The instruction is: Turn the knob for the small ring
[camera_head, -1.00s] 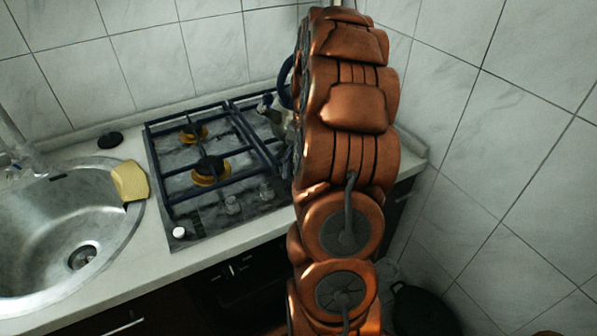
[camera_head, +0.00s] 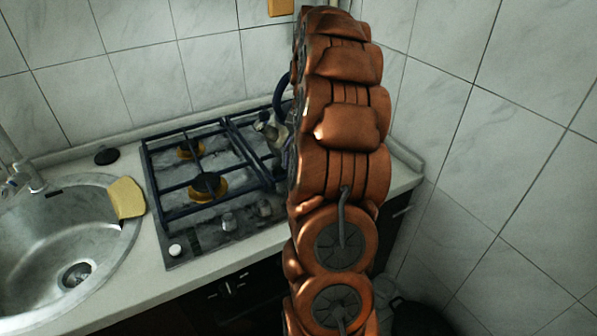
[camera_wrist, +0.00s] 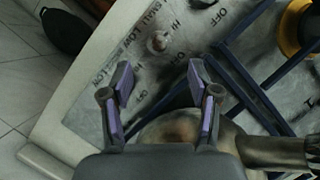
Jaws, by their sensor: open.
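In the wrist view a small pale knob (camera_wrist: 158,42) stands on the stove panel, beside printed words that include SMALL, HI, LOW and OFF. My gripper (camera_wrist: 159,72) is open and empty, with its purple-padded fingers apart. The knob shows just beyond the fingertips, roughly between them, and nothing is gripped. A second knob (camera_wrist: 203,3) is cut off at the top edge. In the head view knobs (camera_head: 228,221) and (camera_head: 264,208) sit on the stove's front strip, with a white round one (camera_head: 175,250) at left. My arm hides the gripper there.
A kettle (camera_head: 270,130) stands on the stove, partly behind my arm; its rounded body (camera_wrist: 172,130) shows close under my gripper. Dark grates (camera_wrist: 250,85) lie to the right. A sink (camera_head: 60,230) with a yellow sponge (camera_head: 126,198) is left. A tiled wall (camera_head: 500,130) bounds the right.

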